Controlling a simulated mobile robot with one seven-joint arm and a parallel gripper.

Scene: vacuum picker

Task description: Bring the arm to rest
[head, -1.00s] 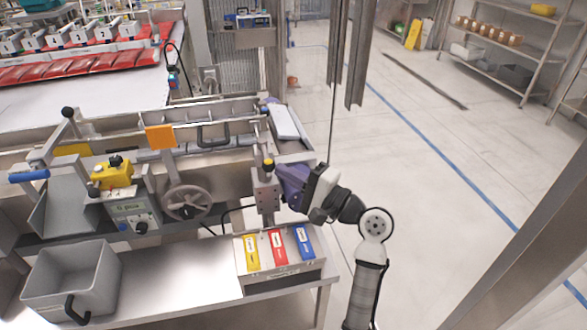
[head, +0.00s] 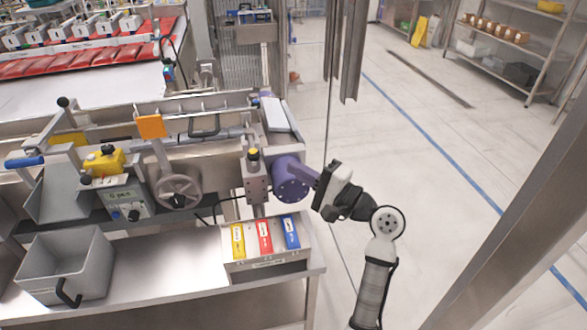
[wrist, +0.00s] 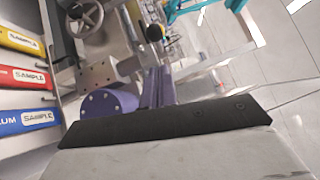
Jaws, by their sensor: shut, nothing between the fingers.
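My arm (head: 372,285) rises at the lower right of the head view and bends left at its dark wrist. My gripper (head: 313,172) points left towards the machine, beside a bolted purple round part (head: 290,182). In the wrist view, the purple fingers of my gripper (wrist: 158,76) are together and hold nothing. The round part (wrist: 106,103) shows just left of them there. I cannot tell whether the fingers touch it. The dark edge and pale body of my gripper fill the lower wrist view.
The machine's handwheel (head: 178,191) and grey bracket (head: 256,188) stand left of my gripper. A box with yellow, red and blue labels (head: 268,268) sits below on the steel bench. A grey bin (head: 62,250) is far left. A post (head: 500,225) stands at right; open floor lies between.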

